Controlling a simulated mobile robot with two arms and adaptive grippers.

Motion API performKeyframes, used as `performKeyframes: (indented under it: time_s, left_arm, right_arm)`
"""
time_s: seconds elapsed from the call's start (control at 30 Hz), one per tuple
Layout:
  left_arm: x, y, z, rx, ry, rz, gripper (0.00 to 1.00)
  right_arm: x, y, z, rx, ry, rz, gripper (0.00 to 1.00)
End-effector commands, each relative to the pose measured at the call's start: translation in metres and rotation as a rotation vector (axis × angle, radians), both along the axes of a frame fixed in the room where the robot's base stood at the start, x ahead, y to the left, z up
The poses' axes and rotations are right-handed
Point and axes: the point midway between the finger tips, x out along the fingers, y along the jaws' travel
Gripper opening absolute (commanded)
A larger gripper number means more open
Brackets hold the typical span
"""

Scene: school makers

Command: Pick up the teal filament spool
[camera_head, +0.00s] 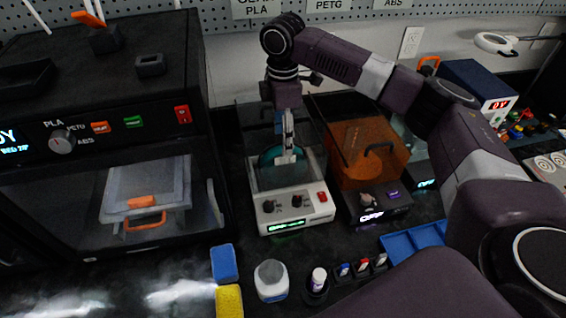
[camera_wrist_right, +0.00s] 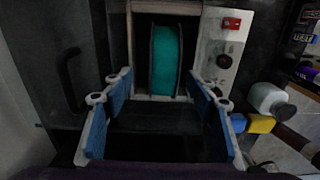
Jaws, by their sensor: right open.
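The teal filament spool (camera_wrist_right: 165,60) stands on edge inside a white-fronted box (camera_head: 298,213). In the head view only part of the teal spool (camera_head: 268,157) shows behind my gripper. My right gripper (camera_head: 288,156) points down over the box's open top. In the right wrist view its blue-padded fingers (camera_wrist_right: 160,92) are open, one on each side of the spool's line. Nothing is between the pads, and the spool shows beyond the fingertips. My left gripper is not in view.
An orange see-through box (camera_head: 368,150) stands close on the right. A black oven-like machine (camera_head: 110,140) stands on the left. A blue block (camera_head: 224,263), a yellow block (camera_head: 229,300) and a white jar (camera_head: 271,280) are in front. A dark panel with a handle (camera_wrist_right: 70,80) stands behind the spool's box.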

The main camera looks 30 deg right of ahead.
Motion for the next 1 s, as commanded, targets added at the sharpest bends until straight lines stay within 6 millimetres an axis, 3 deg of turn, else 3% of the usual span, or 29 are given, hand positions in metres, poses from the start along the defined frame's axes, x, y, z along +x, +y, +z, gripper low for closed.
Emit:
performKeyframes:
  time_s: [0.37, 0.53, 0.8, 1.0]
  left_arm:
    - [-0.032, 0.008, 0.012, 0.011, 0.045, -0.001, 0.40]
    - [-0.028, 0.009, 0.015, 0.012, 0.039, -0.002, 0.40]
    - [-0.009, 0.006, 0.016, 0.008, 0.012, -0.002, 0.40]
    - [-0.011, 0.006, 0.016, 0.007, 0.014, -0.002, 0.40]
  right_arm:
    - [-0.003, 0.000, -0.045, -0.002, 0.005, 0.000, 0.53]
    - [-0.003, 0.000, -0.068, 0.000, 0.002, 0.001, 0.53]
    - [-0.002, 0.000, -0.073, -0.001, 0.000, 0.002, 0.53]
    - [-0.002, 0.001, -0.073, 0.000, 0.000, 0.002, 0.33]
